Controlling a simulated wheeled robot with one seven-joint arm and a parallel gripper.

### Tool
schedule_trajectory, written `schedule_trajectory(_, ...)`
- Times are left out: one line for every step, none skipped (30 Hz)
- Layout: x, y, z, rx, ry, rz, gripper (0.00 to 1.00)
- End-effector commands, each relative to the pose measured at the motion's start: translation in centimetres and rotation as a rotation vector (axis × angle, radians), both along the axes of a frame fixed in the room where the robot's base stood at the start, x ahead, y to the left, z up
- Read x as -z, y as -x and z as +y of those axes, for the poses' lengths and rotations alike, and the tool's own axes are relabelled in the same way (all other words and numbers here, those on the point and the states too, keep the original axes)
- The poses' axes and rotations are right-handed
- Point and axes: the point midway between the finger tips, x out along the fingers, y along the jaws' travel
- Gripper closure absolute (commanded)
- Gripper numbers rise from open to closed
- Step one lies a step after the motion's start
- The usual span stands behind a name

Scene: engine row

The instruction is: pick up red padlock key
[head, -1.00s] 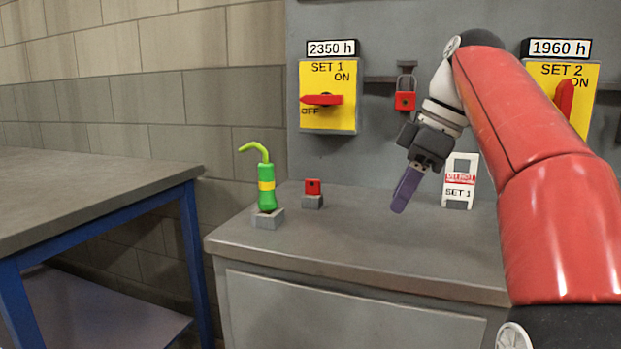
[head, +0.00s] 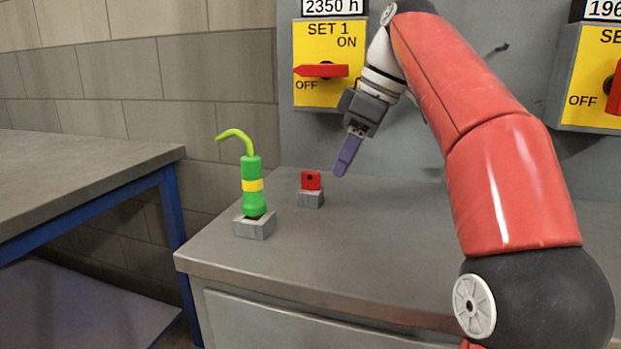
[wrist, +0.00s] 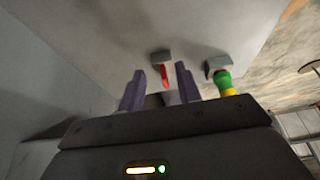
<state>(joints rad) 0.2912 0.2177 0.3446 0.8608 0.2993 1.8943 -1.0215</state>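The red padlock key (head: 311,180) has a flat red head with a dark hole and stands upright in a small grey block (head: 311,199) on the cabinet top. My gripper (head: 342,172) has purple fingers pointing down, close to the right of the key in the head view and apart from it in the picture. In the wrist view the fingers (wrist: 160,69) are spread with a gap between them. The red key (wrist: 163,74) shows in that gap, beyond the fingertips, below its grey block in the picture. Nothing is seen held.
A green tool (head: 252,187) with a yellow band and bent top stands in another grey block (head: 254,230), left of the key. The yellow SET 1 switch panel (head: 326,65) is on the wall behind. The cabinet top (head: 330,250) is clear in front.

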Motion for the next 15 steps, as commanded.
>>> schedule_trajectory(-0.1, -0.2, 0.4, -0.002, 0.0, -0.001, 0.66)
schedule_trajectory(0.0, -0.3, 0.5, -0.001, 0.0, 0.0, 0.66)
schedule_trajectory(0.0, -0.3, 0.7, 0.0, 0.0, -0.001, 0.66)
schedule_trajectory(0.0, -0.4, 0.9, 0.0, 0.0, -0.001, 0.66)
schedule_trajectory(-0.1, -0.5, 1.0, 0.0, 0.0, -0.001, 0.66)
schedule_trajectory(-0.1, -0.6, 1.4, -0.001, 0.0, -0.001, 0.66)
schedule_trajectory(-0.1, -0.7, 1.7, -0.001, 0.001, -0.002, 0.66)
schedule_trajectory(-0.1, -0.9, 2.2, -0.003, 0.0, -0.001, 0.66)
schedule_trajectory(-0.1, -1.2, 2.9, -0.004, 0.0, 0.0, 0.66)
schedule_trajectory(-0.1, -1.4, 3.5, -0.006, 0.0, 0.001, 0.66)
schedule_trajectory(-0.1, -1.6, 4.0, -0.005, 0.0, 0.0, 0.66)
schedule_trajectory(0.1, -1.8, 4.4, -0.002, 0.001, 0.001, 0.66)
schedule_trajectory(0.7, -1.8, 4.4, 0.001, 0.002, 0.003, 0.66)
schedule_trajectory(1.1, -1.9, 4.5, 0.003, 0.002, 0.002, 0.66)
schedule_trajectory(1.6, -1.9, 4.7, 0.003, 0.002, 0.002, 0.66)
